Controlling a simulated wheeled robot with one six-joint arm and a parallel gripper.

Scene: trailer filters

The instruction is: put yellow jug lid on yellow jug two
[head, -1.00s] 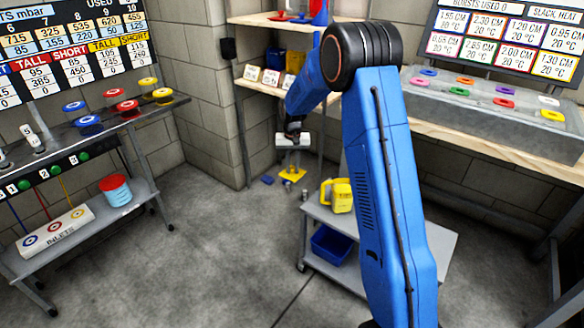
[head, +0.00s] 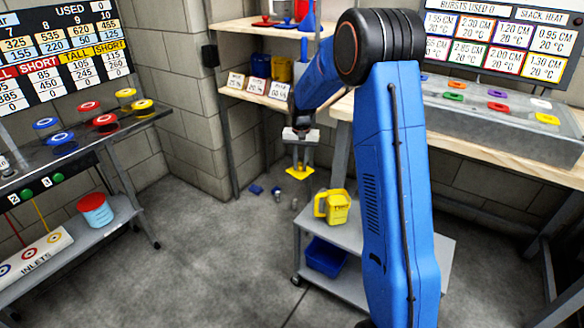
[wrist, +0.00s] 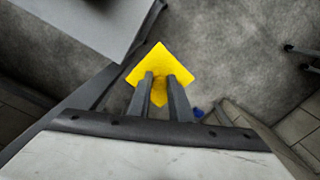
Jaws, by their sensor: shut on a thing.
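The yellow jug lid (head: 300,173) is a flat yellow square plate, held below my gripper (head: 301,160). My gripper is shut on it, in the air left of the cart and apart from any jug. In the wrist view the lid (wrist: 161,62) shows beyond the two dark fingers of my gripper (wrist: 161,80), pinched near its middle. A yellow jug (head: 339,208) stands upright on the cart top, right of and lower in the picture than the lid. Its label is too small to read surely. Another yellow jug (head: 283,68) stands on the back shelf.
The grey cart (head: 400,250) has a blue bin (head: 326,256) on its lower shelf. A small blue item (head: 256,189) lies on the floor near the wall. A workbench (head: 500,150) is at right and a filter bench (head: 85,150) at left.

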